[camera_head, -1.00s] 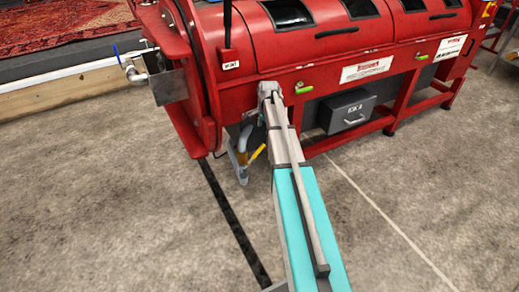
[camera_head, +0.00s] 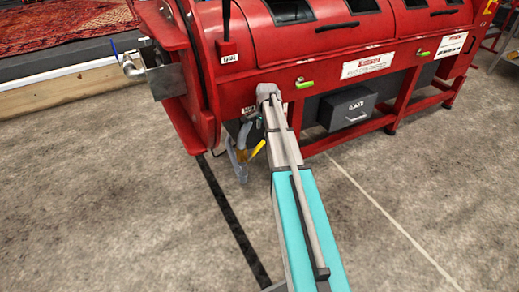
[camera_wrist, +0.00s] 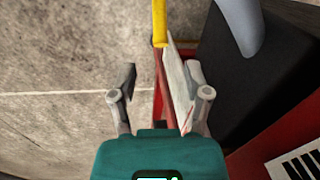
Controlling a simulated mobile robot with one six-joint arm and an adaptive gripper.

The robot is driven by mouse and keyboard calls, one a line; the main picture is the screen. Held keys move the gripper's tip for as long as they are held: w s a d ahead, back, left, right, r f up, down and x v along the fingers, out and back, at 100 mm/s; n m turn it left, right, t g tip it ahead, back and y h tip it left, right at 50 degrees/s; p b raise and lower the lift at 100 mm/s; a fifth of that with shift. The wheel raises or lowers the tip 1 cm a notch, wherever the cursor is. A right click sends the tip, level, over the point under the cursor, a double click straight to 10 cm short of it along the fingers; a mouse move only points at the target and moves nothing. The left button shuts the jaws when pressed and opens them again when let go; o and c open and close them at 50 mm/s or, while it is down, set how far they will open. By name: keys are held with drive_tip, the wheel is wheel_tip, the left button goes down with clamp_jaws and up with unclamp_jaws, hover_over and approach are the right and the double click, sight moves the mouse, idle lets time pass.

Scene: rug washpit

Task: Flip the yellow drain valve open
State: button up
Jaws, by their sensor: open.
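The yellow drain valve handle (camera_head: 258,148) sits low under the left end of the red machine, beside a grey pipe (camera_head: 240,158). In the wrist view the yellow handle (camera_wrist: 159,22) hangs in from the top edge, and its lower end is just beyond my fingertips, roughly centred between them. My gripper (camera_wrist: 160,78) is open, one finger on each side, and nothing is between the fingertips. The handle looks apart from both fingers, though the depth gap is hard to judge. In the head view my arm hides most of my gripper.
The red machine (camera_head: 345,40) stands above and right of the valve. A grey box (camera_head: 347,108) hangs under it. In the wrist view a dark block (camera_wrist: 262,75) and a grey curved part (camera_wrist: 240,22) are close on the right. Concrete floor (camera_head: 110,190) is free at left.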

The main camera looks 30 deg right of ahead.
sight(260, 145)
drive_tip(key=shift+w+a+f+b, duration=0.1)
drive_tip(key=shift+w+f+b, duration=0.1)
drive_tip(key=shift+f+b, duration=1.45)
drive_tip(key=shift+w+d+f+b, duration=0.1)
drive_tip(key=shift+w+f+b, duration=0.15)
drive_tip(key=shift+f+b, duration=1.35)
drive_tip(key=shift+w+a+f+b, duration=0.1)
drive_tip(key=shift+w+f+b, duration=0.1)
drive_tip(key=shift+f+b, duration=1.45)
drive_tip(key=shift+f, duration=0.15)
drive_tip(key=shift+c, duration=0.2)
clamp_jaws()
drive_tip(key=shift+a, duration=0.15)
